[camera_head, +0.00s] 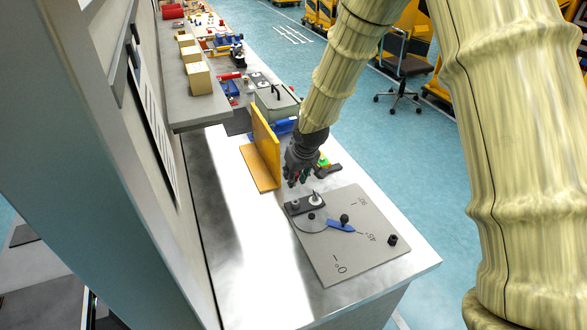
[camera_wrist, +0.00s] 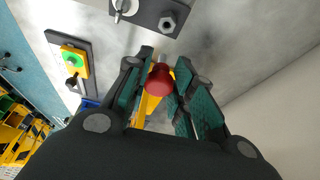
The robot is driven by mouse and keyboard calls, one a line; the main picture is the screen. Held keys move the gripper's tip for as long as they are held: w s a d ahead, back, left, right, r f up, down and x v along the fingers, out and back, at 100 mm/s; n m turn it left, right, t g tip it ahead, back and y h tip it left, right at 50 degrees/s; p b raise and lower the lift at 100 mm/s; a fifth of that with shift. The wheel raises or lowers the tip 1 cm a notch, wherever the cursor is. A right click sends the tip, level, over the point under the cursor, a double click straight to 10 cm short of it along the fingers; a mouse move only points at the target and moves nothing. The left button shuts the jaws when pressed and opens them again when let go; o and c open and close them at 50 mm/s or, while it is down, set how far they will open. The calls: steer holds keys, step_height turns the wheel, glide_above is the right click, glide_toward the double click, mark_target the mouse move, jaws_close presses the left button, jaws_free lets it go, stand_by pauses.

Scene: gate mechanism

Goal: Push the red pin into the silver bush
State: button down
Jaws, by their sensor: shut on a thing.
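The red pin (camera_wrist: 160,78) is held between the two fingers of my gripper (camera_wrist: 164,60) in the wrist view; its rounded red end shows, and the rest is hidden. The silver bush (camera_wrist: 167,24) sits on a dark block (camera_wrist: 148,16), ahead of the fingertips and apart from the pin. In the head view my gripper (camera_head: 294,180) is above and just behind the dark block (camera_head: 306,205). The silver bush (camera_head: 295,203) shows on its left part. The red pin cannot be made out there.
A taller silver fitting (camera_head: 316,198) stands on the same block. In front lies a grey plate (camera_head: 340,255) with a blue pointer (camera_head: 341,226) and black knob. An orange angle bracket (camera_head: 262,148) stands left of my gripper. A green-topped part (camera_head: 323,161) is to its right.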

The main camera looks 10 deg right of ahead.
mark_target(294, 201)
steer(key=shift+s+f+b, duration=0.15)
steer(key=shift+f+b, duration=0.25)
steer(key=shift+f, duration=0.1)
steer(key=shift+d+f+b, duration=0.1)
steer(key=shift+f+b, duration=1.15)
steer(key=shift+f, duration=0.6)
steer(key=shift+f, duration=0.1)
steer(key=shift+f, duration=0.5)
steer(key=shift+f+b, duration=0.8)
steer(key=shift+f, duration=0.75)
steer(key=c, duration=1.1)
jaws_free()
steer(key=shift+c, duration=0.2)
